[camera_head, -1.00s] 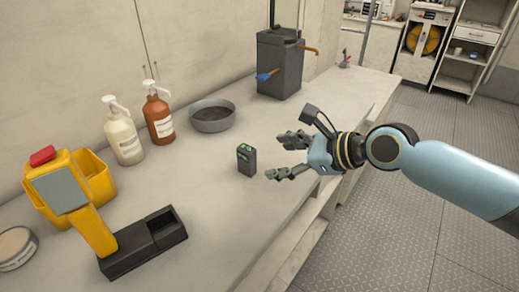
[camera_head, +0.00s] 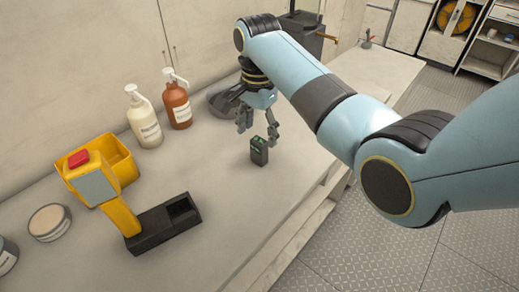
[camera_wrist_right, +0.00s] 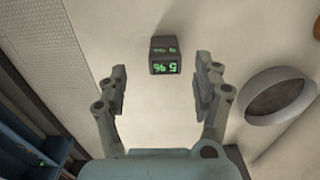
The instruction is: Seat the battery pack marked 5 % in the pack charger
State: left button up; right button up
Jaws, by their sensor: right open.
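The battery pack (camera_head: 259,151) is a small dark block standing upright on the bench, with green markings on its top. My left gripper is not in view.
A yellow handheld device (camera_head: 110,200) stands at the charger's left end, before a yellow bin (camera_head: 110,155). White (camera_head: 143,118) and brown (camera_head: 177,105) pump bottles stand by the wall. A grey bowl (camera_wrist_right: 278,97) is near the gripper. Bench between pack and charger is clear.

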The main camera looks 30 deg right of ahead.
aim_at(259, 140)
jog(key=f, duration=0.5)
jog(key=w+f, duration=0.1)
jog(key=f, duration=0.1)
jog(key=shift+d+f, duration=0.3)
jog(key=shift+d, duration=0.05)
grip_shut()
jog(key=shift+r, duration=0.2)
